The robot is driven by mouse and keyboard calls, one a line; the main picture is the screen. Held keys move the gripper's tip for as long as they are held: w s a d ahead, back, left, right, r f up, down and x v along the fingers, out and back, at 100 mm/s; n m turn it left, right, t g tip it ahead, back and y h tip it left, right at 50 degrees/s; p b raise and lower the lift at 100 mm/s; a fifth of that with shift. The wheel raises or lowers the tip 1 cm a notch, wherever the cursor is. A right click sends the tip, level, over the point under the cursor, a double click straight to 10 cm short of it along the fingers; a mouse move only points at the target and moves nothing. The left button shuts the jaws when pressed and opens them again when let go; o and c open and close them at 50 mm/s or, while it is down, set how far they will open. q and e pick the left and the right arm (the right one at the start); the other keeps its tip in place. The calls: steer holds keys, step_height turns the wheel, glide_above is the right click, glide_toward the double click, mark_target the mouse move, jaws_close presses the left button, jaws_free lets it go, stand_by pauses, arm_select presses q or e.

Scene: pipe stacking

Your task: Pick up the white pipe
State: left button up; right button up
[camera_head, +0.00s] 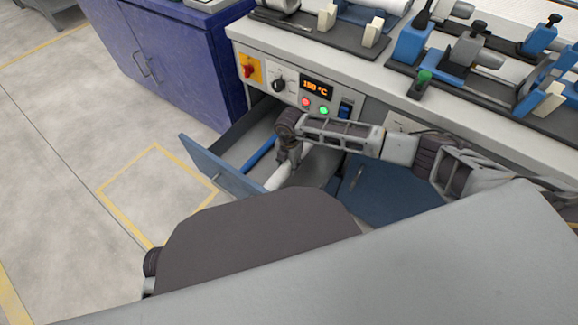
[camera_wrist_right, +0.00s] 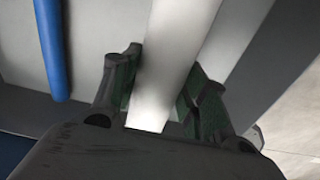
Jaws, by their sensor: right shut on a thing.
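A white pipe (camera_head: 279,178) lies in the open drawer (camera_head: 221,174) of the workbench. My right gripper (camera_head: 290,160) reaches down into the drawer from above and is shut on the pipe. In the right wrist view the white pipe (camera_wrist_right: 172,65) passes between the two dark fingers of the right gripper (camera_wrist_right: 160,92), with a finger against each side. Part of the pipe is hidden by the gripper and by my own body in the head view. My left gripper is not in view.
A blue pipe (camera_head: 260,153) lies in the same drawer, left of the white one; the wrist view also shows it (camera_wrist_right: 52,45). The workbench panel (camera_head: 318,92) rises just behind. Fixtures crowd the bench top. A purple cabinet (camera_head: 175,65) stands left; the floor at left is clear.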

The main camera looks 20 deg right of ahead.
steer(key=shift+w+a, duration=0.55)
steer(key=shift+w, duration=0.25)
steer(key=w+a, duration=0.2)
steer(key=w, duration=0.2)
steer(key=w+a, duration=0.3)
steer(key=w, duration=0.1)
steer(key=w+a, duration=0.2)
steer(key=w, duration=0.2)
steer(key=shift+a+f+b, duration=0.1)
steer(key=shift+a+b, duration=0.25)
steer(key=shift+w+a, duration=0.15)
steer(key=shift+w+a+b, duration=0.3)
steer(key=shift+w+b, duration=0.05)
steer(key=shift+w, duration=0.2)
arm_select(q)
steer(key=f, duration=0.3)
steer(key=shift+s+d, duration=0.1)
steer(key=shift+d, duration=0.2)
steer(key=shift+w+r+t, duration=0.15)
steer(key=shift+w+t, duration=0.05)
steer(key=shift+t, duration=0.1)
arm_select(e)
steer(key=shift+r, duration=0.25)
